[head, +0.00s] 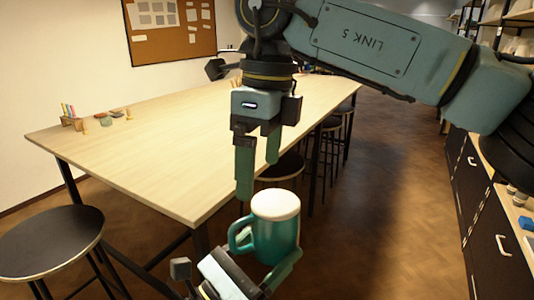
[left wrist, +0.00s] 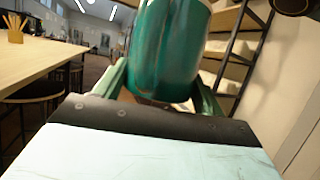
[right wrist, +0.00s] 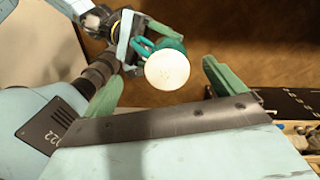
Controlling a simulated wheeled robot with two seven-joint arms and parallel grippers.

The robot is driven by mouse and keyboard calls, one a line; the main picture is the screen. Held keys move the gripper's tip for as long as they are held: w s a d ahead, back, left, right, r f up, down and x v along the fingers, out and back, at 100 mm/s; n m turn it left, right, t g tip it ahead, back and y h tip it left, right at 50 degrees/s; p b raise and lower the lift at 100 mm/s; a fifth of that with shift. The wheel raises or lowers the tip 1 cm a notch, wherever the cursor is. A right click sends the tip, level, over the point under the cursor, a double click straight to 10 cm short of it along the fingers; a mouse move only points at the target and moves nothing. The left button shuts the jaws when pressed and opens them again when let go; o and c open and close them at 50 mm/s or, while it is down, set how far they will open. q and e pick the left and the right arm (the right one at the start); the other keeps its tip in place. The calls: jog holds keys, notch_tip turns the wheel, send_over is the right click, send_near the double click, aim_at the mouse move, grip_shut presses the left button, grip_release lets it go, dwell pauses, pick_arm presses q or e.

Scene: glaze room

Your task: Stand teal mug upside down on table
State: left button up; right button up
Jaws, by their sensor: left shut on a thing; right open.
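The teal mug (head: 274,238) is in my left gripper (head: 262,284), beyond the near corner of the table (head: 170,135) and off its top. Its pale round end faces up and looks flat and closed, like a base; no opening shows. Its handle points left in the head view. In the left wrist view the mug (left wrist: 168,50) stands between the fingers. My right gripper (head: 258,178) is open and empty, fingers pointing down just above the mug. The right wrist view shows the mug's pale end (right wrist: 167,70) between its fingers, apart from them.
The near part of the tabletop is bare. Small wooden holders and dishes (head: 72,118) stand at its left edge. A black stool (head: 50,242) is at the lower left, and more stools (head: 285,167) line the right side. Dark cabinets (head: 480,205) stand at the right.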

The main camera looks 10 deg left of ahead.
aim_at(267, 223)
jog(key=shift+d+r+t+h, duration=0.3)
jog(key=shift+d+h, duration=0.1)
jog(key=shift+d, duration=0.05)
jog(key=shift+f, duration=0.4)
notch_tip(267, 223, down, 11)
jog(key=shift+c, duration=0.4)
jog(key=c, duration=0.9)
pick_arm(q)
jog(key=o, duration=0.7)
pick_arm(e)
jog(key=shift+c, duration=1.2)
pick_arm(q)
jog(key=o, duration=0.5)
